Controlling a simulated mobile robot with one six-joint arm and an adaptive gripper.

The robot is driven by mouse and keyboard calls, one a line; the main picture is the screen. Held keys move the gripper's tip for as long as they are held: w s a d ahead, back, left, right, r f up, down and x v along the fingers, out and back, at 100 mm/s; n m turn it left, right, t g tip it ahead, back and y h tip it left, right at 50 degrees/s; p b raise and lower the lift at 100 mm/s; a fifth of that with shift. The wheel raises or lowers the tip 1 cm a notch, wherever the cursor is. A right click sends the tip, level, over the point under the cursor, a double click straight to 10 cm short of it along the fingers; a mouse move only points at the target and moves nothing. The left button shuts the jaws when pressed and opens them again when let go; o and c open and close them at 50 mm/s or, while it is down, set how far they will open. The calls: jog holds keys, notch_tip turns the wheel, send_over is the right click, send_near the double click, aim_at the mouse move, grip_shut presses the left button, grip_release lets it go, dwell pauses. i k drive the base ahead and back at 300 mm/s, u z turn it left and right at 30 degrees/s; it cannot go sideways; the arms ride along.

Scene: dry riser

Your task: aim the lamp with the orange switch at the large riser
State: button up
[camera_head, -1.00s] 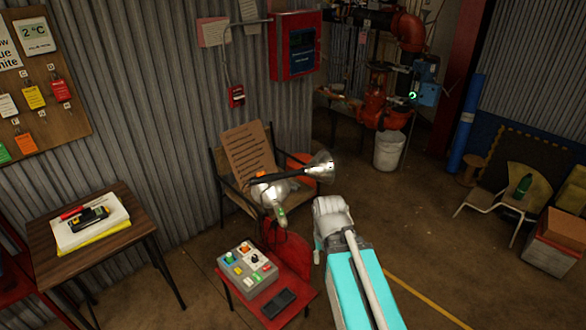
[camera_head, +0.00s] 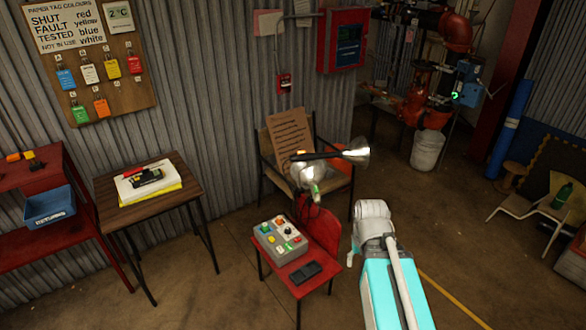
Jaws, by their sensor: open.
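Two metal-shaded work lamps stand close together above a red chair. One lamp (camera_head: 355,153) has a dark stem, a lit cone shade facing right and a small orange spot at its left end, perhaps the orange switch. Red riser pipes (camera_head: 455,32) and a red valve body (camera_head: 414,105) are at the back right; I cannot tell which is the large riser. My cyan and grey arm rises from the bottom, right of the lamps. My gripper does not show.
A grey control box (camera_head: 280,240) and dark phone-like object (camera_head: 305,272) lie on the red seat (camera_head: 322,285). A wooden chair (camera_head: 340,178) with a cardboard sign (camera_head: 291,138) stands behind. A side table (camera_head: 160,207) is left.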

aim_at(357, 153)
jog(key=k, duration=0.8)
jog(key=u, duration=0.2)
jog(key=i, duration=0.75)
jog(key=u, duration=0.6)
jog(key=i, duration=1.3)
jog(key=z, duration=0.2)
